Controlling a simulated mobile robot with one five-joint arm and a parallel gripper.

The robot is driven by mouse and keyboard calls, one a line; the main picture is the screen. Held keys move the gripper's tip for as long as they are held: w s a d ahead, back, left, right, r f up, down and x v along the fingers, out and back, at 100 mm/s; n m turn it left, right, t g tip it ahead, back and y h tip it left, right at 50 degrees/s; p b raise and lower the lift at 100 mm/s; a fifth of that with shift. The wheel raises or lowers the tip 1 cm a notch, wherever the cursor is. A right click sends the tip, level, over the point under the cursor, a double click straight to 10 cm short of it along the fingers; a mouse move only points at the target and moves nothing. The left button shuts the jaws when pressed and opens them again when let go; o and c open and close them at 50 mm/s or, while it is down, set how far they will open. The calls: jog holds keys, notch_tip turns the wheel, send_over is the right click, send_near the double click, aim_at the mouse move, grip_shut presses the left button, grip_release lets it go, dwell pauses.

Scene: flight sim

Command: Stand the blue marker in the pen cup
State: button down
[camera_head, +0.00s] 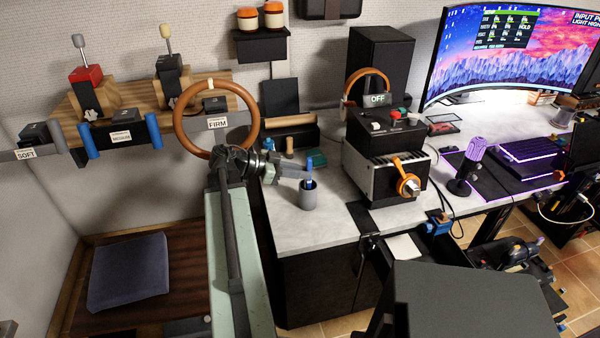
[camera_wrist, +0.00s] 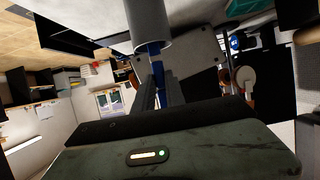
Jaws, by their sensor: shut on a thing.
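The blue marker (camera_head: 309,184) is upright, with its lower end at the mouth of the grey pen cup (camera_head: 309,200). The cup stands on the light desk top near its left front corner. My gripper (camera_head: 305,173) reaches in from the left and is shut on the marker just above the cup. In the wrist view, which is turned over, my gripper's fingers (camera_wrist: 155,92) are on either side of the marker (camera_wrist: 155,58). The marker runs into the cup (camera_wrist: 149,24) past its rim. How deep it sits inside is hidden.
A black and silver lever box (camera_head: 385,155) with an orange handle stands right of the cup. A dark green item (camera_head: 316,158) lies behind it. A brown steering wheel (camera_head: 180,125) is at the left. The desk's front edge is close to the cup.

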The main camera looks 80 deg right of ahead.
jog(key=shift+f+b, duration=1.45)
jog(key=shift+f, duration=0.35)
jog(key=c, duration=1.3)
grip_release()
jog(key=p+v, duration=0.3)
jog(key=v, duration=0.4)
jog(key=shift+w+a+r, duration=0.15)
jog(key=shift+w+r, duration=0.05)
jog(key=shift+w, duration=0.1)
